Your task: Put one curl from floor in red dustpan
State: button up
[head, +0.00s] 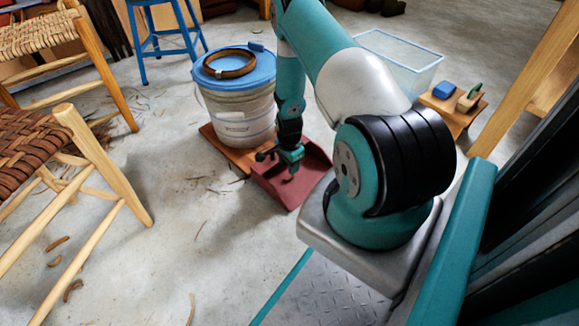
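The red dustpan (272,184) lies on the floor in the middle of the head view, beside the white bucket. My gripper (289,172) points down over the dustpan, and its tip is small and dark in this view. I cannot tell whether its fingers are open or shut, or whether they hold anything. Brown curls lie on the floor at the lower left: one curl (57,243), a second curl (54,262) and a third curl (73,290). My arm hides part of the dustpan.
A white bucket (238,120) with a blue lid and brown ring stands on a wooden board. Woven-seat chairs (98,165) fill the left. A blue stool (165,45), a clear bin (415,72) and a low wooden stand (455,117) stand farther back. Front-left floor is mostly open, with thin strips.

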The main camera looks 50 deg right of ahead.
aim_at(289, 176)
jog(key=w+a+r+n+t+p, duration=0.1)
jog(key=w+a+r+n+p, duration=0.2)
jog(key=r, duration=0.6)
jog(key=w+a+r+n, duration=0.2)
jog(key=w+a+r, duration=0.2)
jog(key=r, duration=0.6)
jog(key=a+r+n+y, duration=0.2)
jog(key=a+r+n, duration=0.6)
jog(key=a+r, duration=0.8)
jog(key=s+a+r+n, duration=0.5)
jog(key=s, duration=0.2)
jog(key=s+a+r+n+y, duration=0.1)
jog(key=s+a+r+n, duration=0.4)
jog(key=s, duration=0.3)
jog(key=s+a+r+n+g+y, duration=0.1)
jog(key=s+a+r+n, duration=0.4)
jog(key=s, duration=0.2)
jog(key=shift+s, duration=0.2)
